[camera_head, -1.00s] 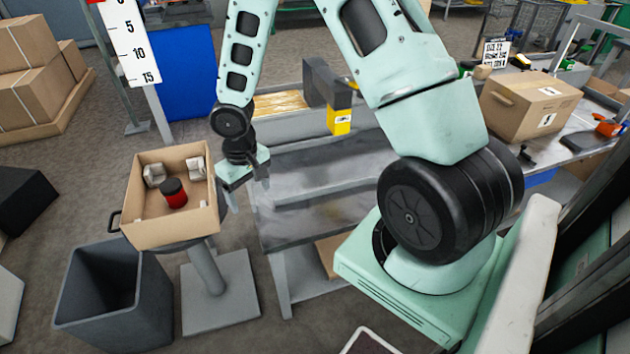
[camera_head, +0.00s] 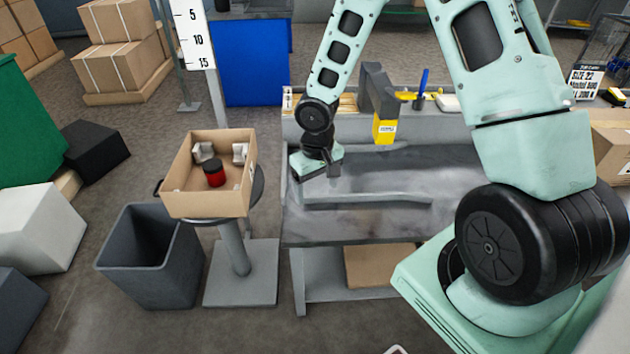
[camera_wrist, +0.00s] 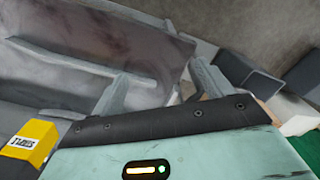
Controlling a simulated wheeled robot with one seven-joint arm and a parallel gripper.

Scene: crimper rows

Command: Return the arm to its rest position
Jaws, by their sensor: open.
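My gripper (camera_head: 334,172) is above the left end of the grey metal bench (camera_head: 360,225), to the right of the cardboard box on the stand. In the wrist view, the two fingers of my gripper (camera_wrist: 166,84) stand apart with nothing held between them. The bench's grey top (camera_wrist: 110,35) shows beyond the fingers. My arm is bent, with the forearm hanging down to the gripper.
An open cardboard box (camera_head: 180,203) on a round stand holds a red, black-lidded jar (camera_head: 214,174) and pale pieces. A grey bin (camera_head: 150,275) stands below.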

